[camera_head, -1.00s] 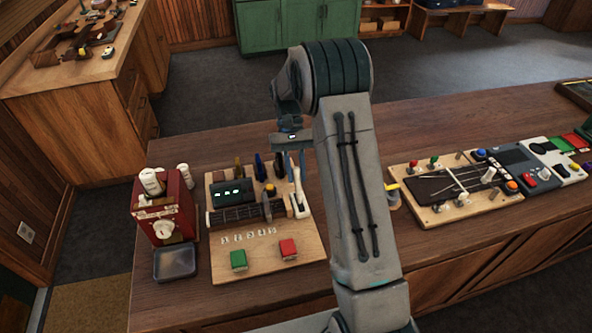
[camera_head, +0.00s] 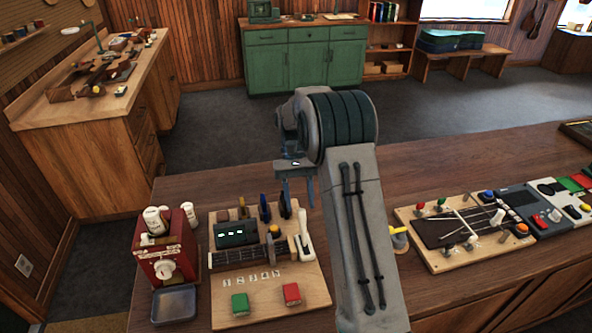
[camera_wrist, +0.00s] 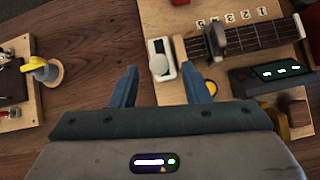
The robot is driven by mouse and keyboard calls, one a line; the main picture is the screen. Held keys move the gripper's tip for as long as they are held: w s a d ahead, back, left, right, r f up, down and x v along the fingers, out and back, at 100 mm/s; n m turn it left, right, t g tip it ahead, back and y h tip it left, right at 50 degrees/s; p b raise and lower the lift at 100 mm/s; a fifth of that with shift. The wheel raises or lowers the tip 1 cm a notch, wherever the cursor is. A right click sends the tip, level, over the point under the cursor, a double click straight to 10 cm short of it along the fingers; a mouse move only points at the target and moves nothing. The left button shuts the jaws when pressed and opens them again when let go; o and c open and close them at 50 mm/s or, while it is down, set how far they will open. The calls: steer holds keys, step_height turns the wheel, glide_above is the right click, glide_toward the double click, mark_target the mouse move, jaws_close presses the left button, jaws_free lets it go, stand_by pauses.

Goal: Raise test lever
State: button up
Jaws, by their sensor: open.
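The wooden test board (camera_head: 255,312) stands on the counter. A white lever (camera_head: 303,225) on a pale base is at the board's right edge, beside a row of plectrum-like pieces and a short fretboard. My gripper (camera_head: 297,190) is open and empty, above and behind the lever in the head view. In the wrist view my gripper (camera_wrist: 161,86) has its two fingers spread, with the white lever (camera_wrist: 160,58) showing between and beyond the tips. I see no contact with the lever. How high the fingers are above it is hard to tell.
On the board are a small display (camera_head: 238,232), a green button (camera_head: 240,303) and a red button (camera_head: 291,293). A red box (camera_head: 165,255) stands left, with a grey tray (camera_head: 174,303) in front. Another control board (camera_head: 445,262) lies right. Bare counter lies behind.

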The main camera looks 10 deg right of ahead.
steer(key=p+v, duration=0.1)
steer(key=v, duration=0.9)
steer(key=shift+r, duration=0.1)
steer(key=s+r+n+t+b, duration=0.1)
steer(key=s+r+t+b, duration=0.35)
steer(key=s, duration=0.95)
steer(key=s+f+t+b, duration=0.1)
steer(key=s+f+t, duration=0.2)
steer(key=s, duration=0.5)
steer(key=s+f+t, duration=0.3)
steer(key=s+t, duration=0.1)
steer(key=s, duration=0.3)
steer(key=shift+s+a+n+b, duration=0.2)
steer(key=shift+s+n+b, duration=0.15)
steer(key=shift+n, duration=0.05)
